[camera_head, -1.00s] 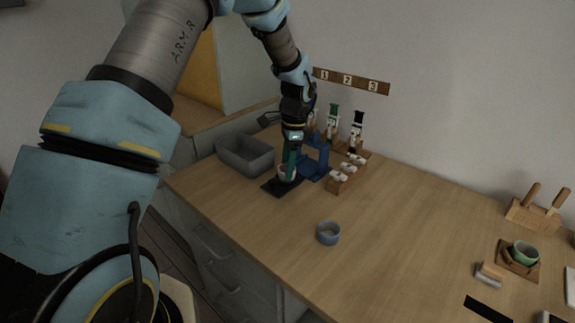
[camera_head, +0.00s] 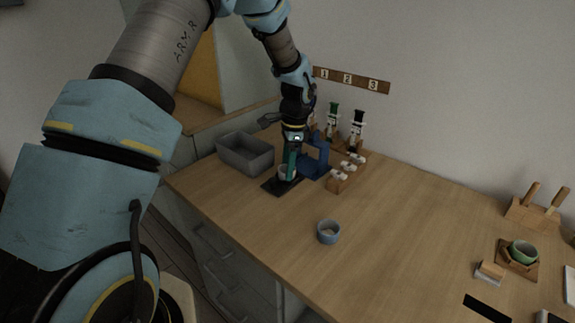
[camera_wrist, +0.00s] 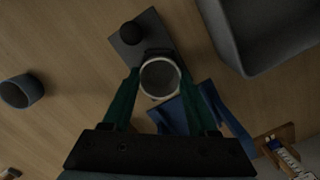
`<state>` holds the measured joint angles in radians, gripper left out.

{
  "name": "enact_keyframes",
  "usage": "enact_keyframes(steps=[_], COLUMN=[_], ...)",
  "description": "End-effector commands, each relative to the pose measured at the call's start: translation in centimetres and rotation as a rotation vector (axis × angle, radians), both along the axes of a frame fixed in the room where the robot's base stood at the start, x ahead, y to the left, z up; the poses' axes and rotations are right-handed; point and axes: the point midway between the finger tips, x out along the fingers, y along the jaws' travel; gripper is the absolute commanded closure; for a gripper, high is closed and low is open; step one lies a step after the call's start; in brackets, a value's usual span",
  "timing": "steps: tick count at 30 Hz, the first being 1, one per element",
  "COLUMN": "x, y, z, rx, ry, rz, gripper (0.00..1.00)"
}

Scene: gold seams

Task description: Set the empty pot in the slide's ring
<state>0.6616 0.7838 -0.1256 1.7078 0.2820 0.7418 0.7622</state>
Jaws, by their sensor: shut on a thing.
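The pot (camera_wrist: 160,80) is small, pale-rimmed and round, with an empty-looking grey inside. It also shows in the head view (camera_head: 283,172), partly behind a finger. My gripper (camera_wrist: 159,74) is shut on it, one green finger on each side; it also shows in the head view (camera_head: 289,170). The slide (camera_wrist: 143,25) is a dark flat plate with a round black knob (camera_wrist: 131,33), and it lies on the table in the head view (camera_head: 270,186). The pot is over the slide's end. The ring is mostly hidden by the pot, so I cannot tell whether the pot is seated.
A blue stand (camera_head: 317,160) is close behind the gripper. A blue-grey cup (camera_head: 328,232) stands in front. The table's middle right is clear.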

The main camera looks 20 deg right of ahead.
Motion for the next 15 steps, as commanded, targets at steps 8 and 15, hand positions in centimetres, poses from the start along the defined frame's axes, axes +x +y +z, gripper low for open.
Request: enact_keyframes(steps=[8, 15], x=[0.01, 0.01], y=[-0.01, -0.01], z=[0.02, 0.03], rx=[0.0, 0.0], ry=[0.0, 0.0], rz=[0.0, 0.0], gripper=[0.35, 0.08])
